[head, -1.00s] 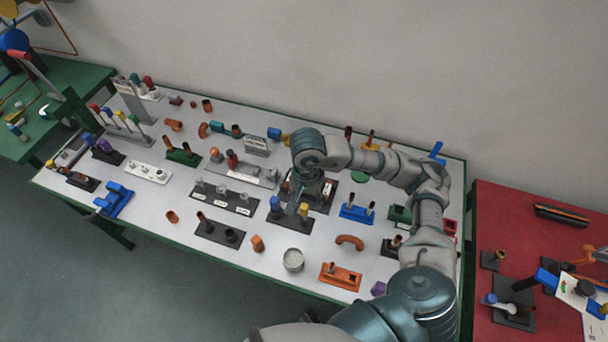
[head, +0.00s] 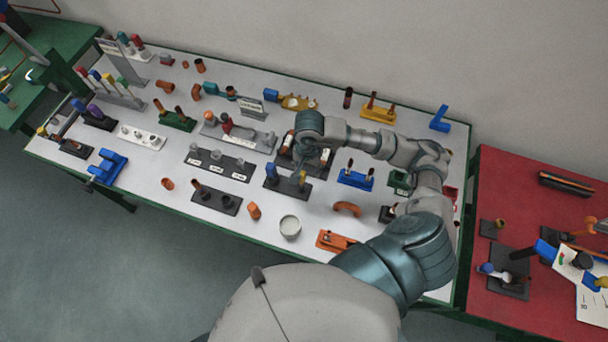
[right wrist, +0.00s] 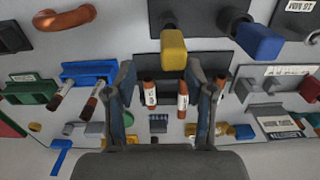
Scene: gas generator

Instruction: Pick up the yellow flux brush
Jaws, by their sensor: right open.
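The yellow-handled brush (head: 302,178) stands in a dark two-place holder (head: 285,187) near the middle of the white table, beside a blue-handled one (head: 271,170). In the right wrist view its blocky yellow end (right wrist: 173,48) shows upright just beyond the fingertips, with the blue end (right wrist: 259,42) to its right. My right gripper (head: 308,160) is over the table just behind the holder, partly covered by its own wrist. In the right wrist view the right gripper (right wrist: 173,76) is open and empty, roughly lined up with the yellow end. My left gripper is out of view.
Red-brown labelled tubes (right wrist: 183,95) stand in a dark rack beneath my fingers. A blue holder (head: 356,179) stands to the right, a grey tin (head: 290,226) and an orange copper piece (head: 254,211) in front. Bare table lies around the tin.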

